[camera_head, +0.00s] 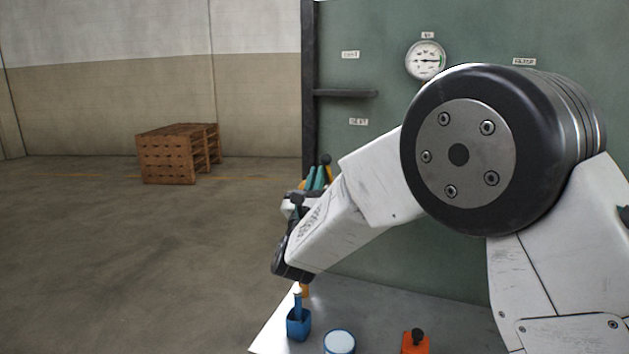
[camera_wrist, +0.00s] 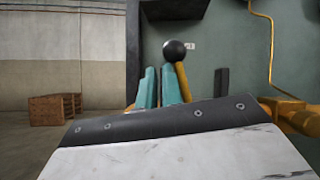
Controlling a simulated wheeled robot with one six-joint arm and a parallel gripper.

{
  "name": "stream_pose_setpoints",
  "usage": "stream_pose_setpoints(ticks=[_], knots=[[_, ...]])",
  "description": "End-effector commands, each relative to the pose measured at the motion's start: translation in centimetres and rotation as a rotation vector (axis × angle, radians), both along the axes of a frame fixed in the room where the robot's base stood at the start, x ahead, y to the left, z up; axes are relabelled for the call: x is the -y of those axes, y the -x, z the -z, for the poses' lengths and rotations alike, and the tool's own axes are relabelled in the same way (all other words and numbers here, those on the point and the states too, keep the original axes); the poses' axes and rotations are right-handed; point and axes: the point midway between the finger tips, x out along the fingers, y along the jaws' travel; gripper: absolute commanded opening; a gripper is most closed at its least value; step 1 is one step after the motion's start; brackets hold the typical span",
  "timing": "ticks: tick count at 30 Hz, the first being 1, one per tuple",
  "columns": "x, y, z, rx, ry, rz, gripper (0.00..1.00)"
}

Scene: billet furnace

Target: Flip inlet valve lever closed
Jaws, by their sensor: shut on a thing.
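The valve lever is a yellow bar with a black ball knob (camera_wrist: 174,50). It stands close to upright, leaning slightly, in front of the green panel in the wrist view. In the head view its knob (camera_head: 326,158) shows just above my gripper (camera_head: 316,174). The exact contact is hidden by the fingers and by my wrist. The lever's lower end and the valve body are mostly hidden behind my wrist.
A yellow pipe (camera_wrist: 271,50) runs down the panel at right. A dark shelf (camera_head: 345,93) and a round gauge (camera_head: 426,61) are on the panel. A blue container (camera_head: 298,325), a white-topped blue pot (camera_head: 339,342) and an orange object (camera_head: 415,344) stand on the bench. A wooden crate (camera_head: 168,158) stands on open floor.

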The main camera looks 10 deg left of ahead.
Motion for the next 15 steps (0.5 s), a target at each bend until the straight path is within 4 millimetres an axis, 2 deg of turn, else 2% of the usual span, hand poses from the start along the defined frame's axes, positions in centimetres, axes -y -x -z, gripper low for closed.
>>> stream_pose_setpoints(ticks=[1, 15], knots=[[0.0, 0.1, -2.2, 0.037, -0.016, -0.005, 0.00], [1.4, 0.1, -2.1, 0.026, -0.012, 0.001, 0.00]])
